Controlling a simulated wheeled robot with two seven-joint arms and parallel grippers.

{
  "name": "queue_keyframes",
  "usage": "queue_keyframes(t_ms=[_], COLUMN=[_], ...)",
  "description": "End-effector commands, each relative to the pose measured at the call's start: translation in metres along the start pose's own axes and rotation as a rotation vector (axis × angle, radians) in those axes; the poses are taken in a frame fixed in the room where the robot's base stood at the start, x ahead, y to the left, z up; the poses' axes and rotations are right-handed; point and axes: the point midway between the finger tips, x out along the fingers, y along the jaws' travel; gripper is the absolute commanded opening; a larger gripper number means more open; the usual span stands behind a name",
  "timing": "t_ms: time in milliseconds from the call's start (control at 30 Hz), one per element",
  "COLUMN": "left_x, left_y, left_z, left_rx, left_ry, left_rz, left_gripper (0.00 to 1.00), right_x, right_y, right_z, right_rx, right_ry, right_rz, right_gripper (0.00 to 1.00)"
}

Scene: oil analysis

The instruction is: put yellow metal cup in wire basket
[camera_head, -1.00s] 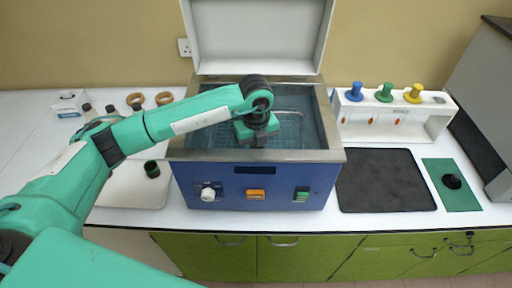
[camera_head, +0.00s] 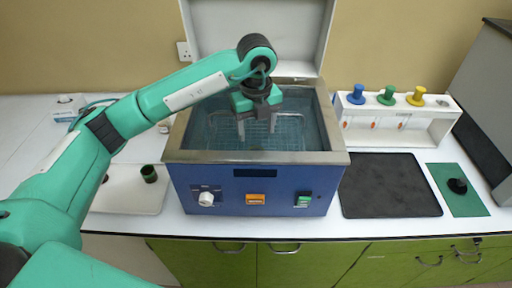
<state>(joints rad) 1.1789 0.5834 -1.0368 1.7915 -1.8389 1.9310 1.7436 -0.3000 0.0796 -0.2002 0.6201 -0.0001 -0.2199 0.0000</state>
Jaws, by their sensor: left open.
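My left gripper (camera_head: 257,127) is open, fingers pointing down, over the open tank of the blue bath (camera_head: 255,180). The wire basket (camera_head: 296,138) lies inside the tank, below and around the fingertips in the picture. I see nothing between the fingers. I cannot make out a yellow metal cup for certain, in the basket or elsewhere. A yellow flanged piece (camera_head: 416,97) sits on top of the white rack at the right. My right gripper is not in view.
A dark green cup (camera_head: 149,173) stands on a white tray (camera_head: 118,195) at the left. Blue (camera_head: 356,94) and green (camera_head: 387,95) pieces share the white rack (camera_head: 440,125). A black mat (camera_head: 388,185) lies clear at the right. The bath's raised lid (camera_head: 258,35) stands behind.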

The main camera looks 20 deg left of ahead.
Motion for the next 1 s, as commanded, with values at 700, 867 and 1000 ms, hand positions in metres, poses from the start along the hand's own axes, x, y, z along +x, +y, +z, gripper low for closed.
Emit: queue_keyframes(t_ms=[700, 867, 1000], left_x=[-0.033, -0.045, -0.073], left_y=[0.0, 0.0, 0.0], left_z=[0.0, 0.0, 0.0], left_rx=[0.0, 0.0, 0.0], left_ry=[0.001, 0.0, 0.0], left_rz=[0.001, 0.0, 0.0], left_gripper=[0.62, 0.62, 0.62], right_x=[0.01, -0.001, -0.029], right_y=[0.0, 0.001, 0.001], right_z=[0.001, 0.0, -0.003], right_rx=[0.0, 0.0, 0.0], right_ry=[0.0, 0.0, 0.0], right_rz=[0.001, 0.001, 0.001], right_gripper=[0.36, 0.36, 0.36])
